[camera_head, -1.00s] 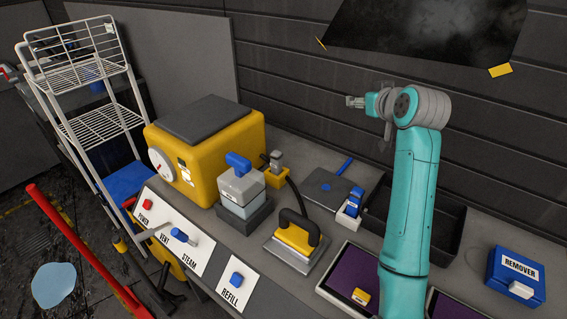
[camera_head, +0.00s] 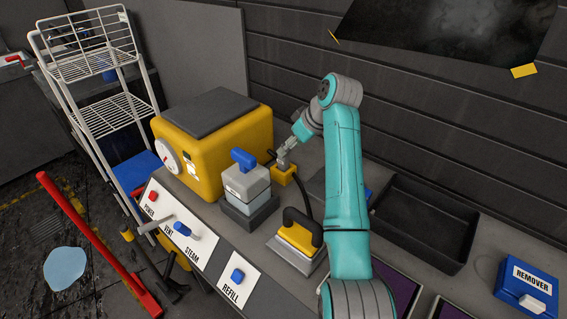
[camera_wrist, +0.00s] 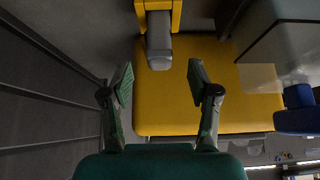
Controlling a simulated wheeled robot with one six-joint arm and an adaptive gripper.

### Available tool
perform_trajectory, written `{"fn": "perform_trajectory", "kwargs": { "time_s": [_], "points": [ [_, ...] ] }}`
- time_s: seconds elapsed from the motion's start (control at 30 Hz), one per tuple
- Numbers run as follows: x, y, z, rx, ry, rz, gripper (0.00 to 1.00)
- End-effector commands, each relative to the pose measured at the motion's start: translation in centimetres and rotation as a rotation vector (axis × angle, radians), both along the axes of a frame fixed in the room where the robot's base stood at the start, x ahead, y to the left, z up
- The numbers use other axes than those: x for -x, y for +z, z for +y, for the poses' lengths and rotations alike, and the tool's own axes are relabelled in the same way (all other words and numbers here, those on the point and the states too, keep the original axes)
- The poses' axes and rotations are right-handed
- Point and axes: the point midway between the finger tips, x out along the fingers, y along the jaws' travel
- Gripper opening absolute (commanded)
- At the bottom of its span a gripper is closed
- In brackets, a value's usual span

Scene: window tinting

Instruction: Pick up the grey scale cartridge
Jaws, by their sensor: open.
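The small grey block in a yellow bracket, which I take for the grey scale cartridge (camera_wrist: 158,52), shows at top centre of the wrist view. The yellow bracket (camera_wrist: 153,5) is partly cut off there. In the head view the bracket (camera_head: 285,177) stands beside the yellow boiler, and my gripper (camera_head: 285,158) largely hides the block. In the wrist view my gripper (camera_wrist: 160,80) is open and empty. The block lies ahead of the gap between the fingers, and I see no contact.
The yellow boiler (camera_head: 235,135) stands left of my gripper. A grey tank with a blue handle (camera_head: 246,184) stands in front of it. A yellow iron (camera_head: 300,238) and an empty dark tray (camera_head: 425,220) are to the right. A blue remover box (camera_head: 527,283) sits far right.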

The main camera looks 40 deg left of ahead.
Motion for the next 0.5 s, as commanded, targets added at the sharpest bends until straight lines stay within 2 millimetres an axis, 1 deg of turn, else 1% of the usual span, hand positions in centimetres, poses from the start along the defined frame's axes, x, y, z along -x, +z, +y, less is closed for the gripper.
{"fn": "perform_trajectory", "kwargs": {
  "time_s": [0.3, 0.4, 0.5],
  "points": [
    [-0.2, -3.1, 2.3, 0.001, -0.001, 0.003, 0.60],
    [-0.2, -3.9, 2.8, 0.001, -0.001, 0.003, 0.60],
    [-0.3, -4.2, 3.0, -0.001, -0.001, 0.000, 0.60]
  ]
}}
